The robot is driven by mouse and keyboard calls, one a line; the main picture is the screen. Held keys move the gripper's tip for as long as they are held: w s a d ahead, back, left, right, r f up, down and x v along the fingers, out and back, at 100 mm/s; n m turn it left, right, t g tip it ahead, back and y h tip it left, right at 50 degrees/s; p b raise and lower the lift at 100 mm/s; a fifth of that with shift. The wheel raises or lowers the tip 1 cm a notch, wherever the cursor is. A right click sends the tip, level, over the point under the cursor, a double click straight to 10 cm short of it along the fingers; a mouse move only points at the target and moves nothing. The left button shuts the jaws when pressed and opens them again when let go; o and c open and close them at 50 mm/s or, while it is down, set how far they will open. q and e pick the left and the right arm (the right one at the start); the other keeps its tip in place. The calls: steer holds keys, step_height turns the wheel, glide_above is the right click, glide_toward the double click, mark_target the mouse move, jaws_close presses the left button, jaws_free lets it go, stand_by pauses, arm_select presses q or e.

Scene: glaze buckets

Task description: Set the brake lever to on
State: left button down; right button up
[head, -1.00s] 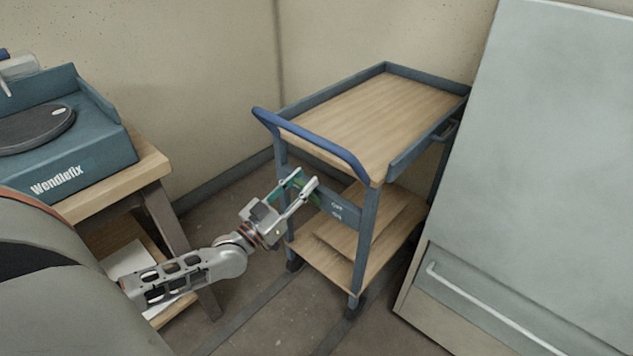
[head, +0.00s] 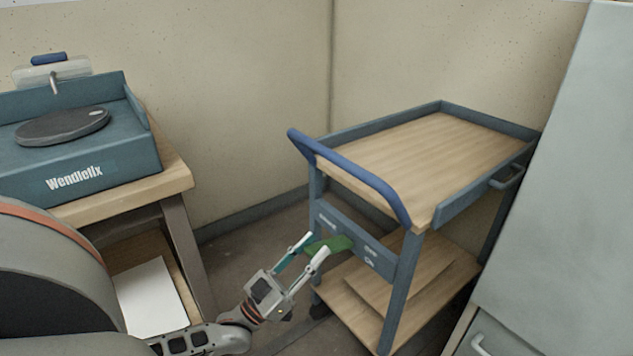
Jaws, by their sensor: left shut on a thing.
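The brake lever (head: 338,243) is a green bar on the blue-grey end panel (head: 381,262) of a cart, below the cart's blue handle. It sticks out from the panel toward the lower left, and its near part is between my fingers. My left gripper (head: 314,246) is shut on it, with one finger on each side. Small light labels (head: 370,253) are on the panel right of the lever; they are too small to read surely. My right gripper is not in view.
The cart (head: 440,160) has a wooden top tray and a lower shelf. A wooden bench (head: 178,180) with a blue Wendlefix wheel unit (head: 135,155) stands at the left. A large pale cabinet (head: 570,200) is close on the right. Walls (head: 240,100) close off the back.

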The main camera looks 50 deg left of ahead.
arm_select(q)
steer(key=shift+s+f, duration=0.15)
steer(key=shift+f, duration=0.7)
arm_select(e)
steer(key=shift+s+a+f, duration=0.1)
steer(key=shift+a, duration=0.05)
arm_select(q)
steer(key=shift+d+f, duration=0.1)
steer(key=shift+f, duration=0.1)
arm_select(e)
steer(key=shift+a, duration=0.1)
arm_select(q)
steer(key=c, duration=1.5)
jaws_free()
steer(key=shift+f, duration=0.1)
steer(key=shift+r, duration=0.4)
steer(key=v, duration=1.2)
